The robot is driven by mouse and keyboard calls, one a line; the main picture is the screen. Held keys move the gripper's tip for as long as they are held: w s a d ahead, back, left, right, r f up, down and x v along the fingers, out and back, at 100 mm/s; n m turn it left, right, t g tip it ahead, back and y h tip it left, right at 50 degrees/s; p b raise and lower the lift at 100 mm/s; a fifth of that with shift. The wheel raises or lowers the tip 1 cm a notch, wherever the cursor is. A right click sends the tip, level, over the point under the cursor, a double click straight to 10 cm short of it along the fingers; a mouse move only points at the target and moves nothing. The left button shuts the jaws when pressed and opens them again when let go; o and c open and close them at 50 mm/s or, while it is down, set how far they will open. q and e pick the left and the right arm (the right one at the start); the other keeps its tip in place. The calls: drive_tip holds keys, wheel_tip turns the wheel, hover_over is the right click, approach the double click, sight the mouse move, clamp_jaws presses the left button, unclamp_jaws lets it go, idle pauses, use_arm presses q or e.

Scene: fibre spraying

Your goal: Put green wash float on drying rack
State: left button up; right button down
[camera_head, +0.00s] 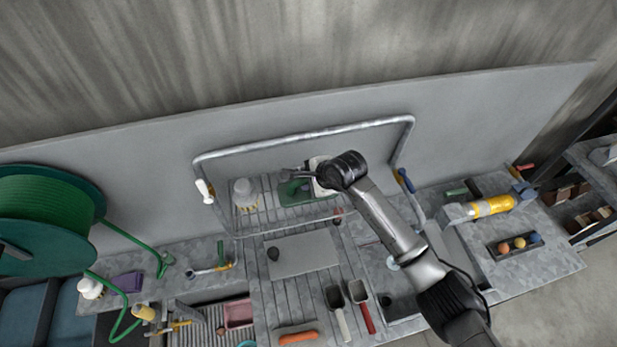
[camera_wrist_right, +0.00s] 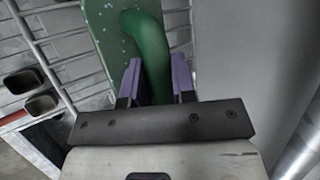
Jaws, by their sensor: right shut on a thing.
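The green wash float (camera_head: 293,191) is over the far slatted drying rack (camera_head: 268,207), inside the bent metal tube frame. My right gripper (camera_head: 304,172) reaches it from the right and partly covers it. In the right wrist view, the purple-lined fingers (camera_wrist_right: 157,82) are shut around the curved green handle (camera_wrist_right: 150,45). The float's speckled green plate (camera_wrist_right: 104,32) lies beyond the handle, with grey slats around it. I cannot tell whether the plate touches the slats. My left gripper is not in view.
A white bottle (camera_head: 243,193) stands on the slats left of the float. The metal tube frame (camera_head: 300,137) arches around this area. A grey flat board (camera_head: 302,253) and scoops (camera_head: 340,310) lie nearer. A yellow cylinder (camera_head: 490,206) is at right, a green hose reel (camera_head: 45,222) at left.

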drive_tip(key=shift+f, duration=0.15)
drive_tip(key=c, duration=0.9)
unclamp_jaws()
drive_tip(key=shift+c, duration=0.2)
drive_tip(key=shift+r, duration=0.2)
drive_tip(key=shift+d+r, duration=0.1)
drive_tip(key=b+v, duration=0.3)
drive_tip(key=v, duration=0.8)
drive_tip(key=shift+s+d+r+b, duration=0.15)
drive_tip(key=shift+s+r+b, duration=0.05)
drive_tip(key=shift+r+b, duration=0.1)
